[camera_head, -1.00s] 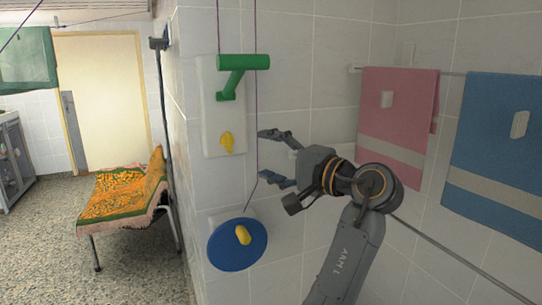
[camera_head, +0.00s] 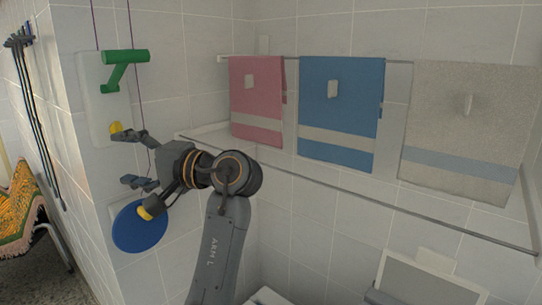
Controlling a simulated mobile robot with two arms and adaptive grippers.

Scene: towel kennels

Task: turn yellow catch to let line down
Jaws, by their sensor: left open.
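The yellow catch (camera_head: 115,127) sits low on a white wall plate (camera_head: 93,92), below a green cleat-like fitting (camera_head: 125,57). My left gripper (camera_head: 132,159) is open, its fingers pointing left. The upper fingertip overlaps the lower part of the catch in the picture; I cannot tell whether it touches. Below is a blue disc (camera_head: 138,232) with a yellow knob (camera_head: 146,211), partly behind my gripper. A thin purple line (camera_head: 133,95) runs down past the green fitting towards the disc. My right gripper is not in view.
Pink (camera_head: 257,103), blue (camera_head: 340,105) and beige (camera_head: 468,115) towels hang on a wall rail at right. A metal bar (camera_head: 330,191) runs below them. A wall corner, dark poles (camera_head: 38,110) and an orange-green cloth (camera_head: 22,205) are at left.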

